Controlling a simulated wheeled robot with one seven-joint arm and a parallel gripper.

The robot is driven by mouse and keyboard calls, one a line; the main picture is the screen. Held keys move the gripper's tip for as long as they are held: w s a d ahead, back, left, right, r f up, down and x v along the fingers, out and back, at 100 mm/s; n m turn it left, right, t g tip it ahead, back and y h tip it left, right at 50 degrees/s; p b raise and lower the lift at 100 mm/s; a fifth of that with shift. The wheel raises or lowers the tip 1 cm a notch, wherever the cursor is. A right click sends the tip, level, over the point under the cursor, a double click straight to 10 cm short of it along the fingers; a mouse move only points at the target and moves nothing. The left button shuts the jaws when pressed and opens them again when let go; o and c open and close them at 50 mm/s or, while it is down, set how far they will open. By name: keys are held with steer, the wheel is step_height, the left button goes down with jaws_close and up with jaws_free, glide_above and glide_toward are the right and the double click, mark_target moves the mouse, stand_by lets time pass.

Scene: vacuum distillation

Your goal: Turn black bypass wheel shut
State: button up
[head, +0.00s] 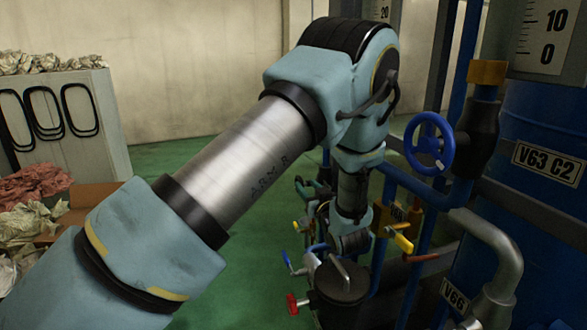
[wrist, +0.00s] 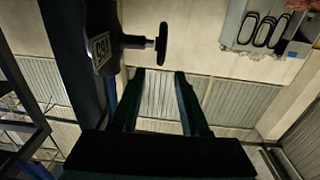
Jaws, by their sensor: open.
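A black wheel (wrist: 163,44) shows nearly edge-on in the wrist view, on a short stem from a dark pipe body with a tag (wrist: 101,48). I cannot be sure that it is the bypass wheel. My gripper (wrist: 158,76) is open in the wrist view, its two dark fingers apart with nothing between them. The wheel appears just beyond the fingertips, apart from them in the picture; the depth between them is hard to judge. In the head view my arm reaches down among the pipes. I cannot make out the black wheel or my fingers clearly there.
A blue wheel (head: 430,143) stands right of my arm, beside the blue V63 C2 tank (head: 545,125). Yellow handles (head: 403,243), a red handle (head: 292,304) and a blue lever (head: 287,262) crowd around my wrist.

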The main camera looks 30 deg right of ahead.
steer(key=w, duration=0.3)
steer(key=w+d, duration=0.1)
steer(key=w, duration=0.6)
steer(key=shift+w+d, duration=0.1)
steer(key=shift+d, duration=0.05)
jaws_close()
